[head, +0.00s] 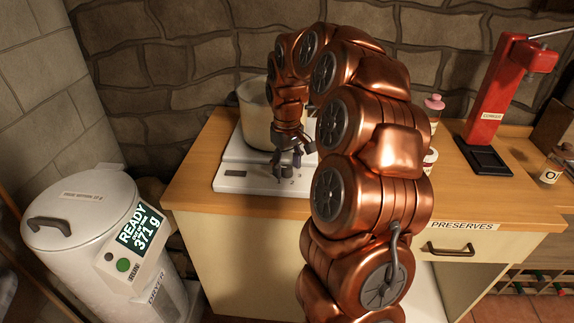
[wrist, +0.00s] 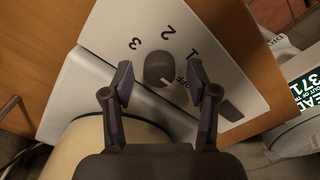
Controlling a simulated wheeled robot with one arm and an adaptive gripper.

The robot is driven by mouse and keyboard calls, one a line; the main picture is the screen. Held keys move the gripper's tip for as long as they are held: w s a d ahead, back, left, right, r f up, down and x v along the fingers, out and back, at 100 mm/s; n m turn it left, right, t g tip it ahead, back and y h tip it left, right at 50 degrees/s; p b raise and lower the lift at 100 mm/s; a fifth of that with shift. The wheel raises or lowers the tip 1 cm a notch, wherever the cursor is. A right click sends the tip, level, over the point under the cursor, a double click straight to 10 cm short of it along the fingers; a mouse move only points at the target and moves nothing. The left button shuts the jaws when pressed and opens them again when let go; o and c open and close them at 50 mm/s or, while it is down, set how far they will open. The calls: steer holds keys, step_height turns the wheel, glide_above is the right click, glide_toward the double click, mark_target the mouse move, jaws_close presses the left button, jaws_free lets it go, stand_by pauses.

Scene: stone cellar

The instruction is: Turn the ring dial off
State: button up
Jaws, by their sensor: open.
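The dark round dial (wrist: 159,66) sits on the white front panel of a hot plate (wrist: 110,40), with the numbers 1, 2 and 3 printed around it. More lettering beside it is partly covered by a finger. A small light mark shows at the dial's lower right edge; I cannot tell exactly which setting it points to. My gripper (wrist: 160,80) is open, its two fingertips on either side of the dial, with no clear contact. In the head view my gripper (head: 288,163) points down over the hot plate's front panel (head: 240,180) and hides the dial.
A large pale pot (head: 254,112) stands on the hot plate, close behind my gripper. A white dryer drum (head: 85,225) with a lit display is at left. A red press (head: 492,95) and a pink-capped bottle (head: 434,105) stand at right on the wooden counter (head: 195,165).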

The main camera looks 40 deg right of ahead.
mark_target(287, 168)
step_height(287, 168, up, 12)
stand_by(0.8)
stand_by(0.3)
